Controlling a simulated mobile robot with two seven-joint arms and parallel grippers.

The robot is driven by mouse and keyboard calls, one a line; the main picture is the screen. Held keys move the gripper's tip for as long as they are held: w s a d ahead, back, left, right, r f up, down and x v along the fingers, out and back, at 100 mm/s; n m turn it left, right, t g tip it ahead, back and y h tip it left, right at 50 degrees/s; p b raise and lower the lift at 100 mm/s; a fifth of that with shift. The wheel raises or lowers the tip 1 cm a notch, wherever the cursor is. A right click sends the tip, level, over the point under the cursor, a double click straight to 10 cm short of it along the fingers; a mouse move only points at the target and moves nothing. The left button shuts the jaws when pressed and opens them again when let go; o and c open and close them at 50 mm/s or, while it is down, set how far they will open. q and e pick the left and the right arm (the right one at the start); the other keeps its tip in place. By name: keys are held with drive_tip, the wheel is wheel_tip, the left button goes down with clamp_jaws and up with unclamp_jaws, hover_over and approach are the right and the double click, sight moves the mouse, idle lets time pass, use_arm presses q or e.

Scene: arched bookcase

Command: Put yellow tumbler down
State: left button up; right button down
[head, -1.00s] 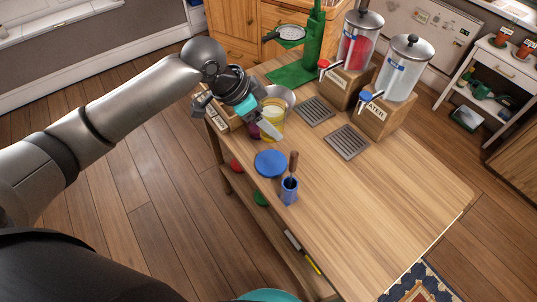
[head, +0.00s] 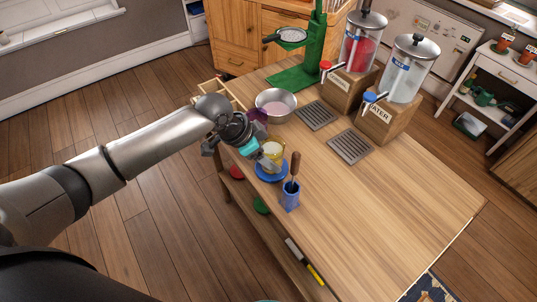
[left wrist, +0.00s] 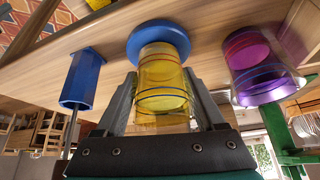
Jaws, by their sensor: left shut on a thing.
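The yellow tumbler (head: 274,150) is see-through with pale contents and stands roughly upright over the blue disc (head: 262,176). My left gripper (head: 265,157) is shut on it, with one finger on each side. In the left wrist view the tumbler (left wrist: 162,88) shows between the two fingers, and its base overlaps the blue disc (left wrist: 140,42). I cannot tell whether the base touches the disc or hovers just above it. The fingers and hand hide part of the tumbler in the head view. My right gripper is not in view.
A blue holder (head: 290,198) with a wooden-handled tool stands close by the disc. A purple tumbler (left wrist: 262,68) and a metal bowl (head: 276,104) are behind. Two drink dispensers with drip trays (head: 350,144) stand farther back. The table's right part is clear.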

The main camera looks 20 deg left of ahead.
use_arm(q)
drive_tip(key=o, duration=1.1)
drive_tip(key=shift+f, duration=0.2)
drive_tip(key=o, duration=0.4)
drive_tip(key=shift+o, duration=0.2)
drive_tip(key=shift+r, duration=0.1)
drive_tip(key=shift+a+r, duration=0.1)
drive_tip(key=shift+r, duration=0.2)
drive_tip(key=p+v, duration=0.3)
drive_tip(key=v, duration=0.8)
drive_tip(key=shift+s+r, duration=0.2)
drive_tip(key=shift+r, duration=0.05)
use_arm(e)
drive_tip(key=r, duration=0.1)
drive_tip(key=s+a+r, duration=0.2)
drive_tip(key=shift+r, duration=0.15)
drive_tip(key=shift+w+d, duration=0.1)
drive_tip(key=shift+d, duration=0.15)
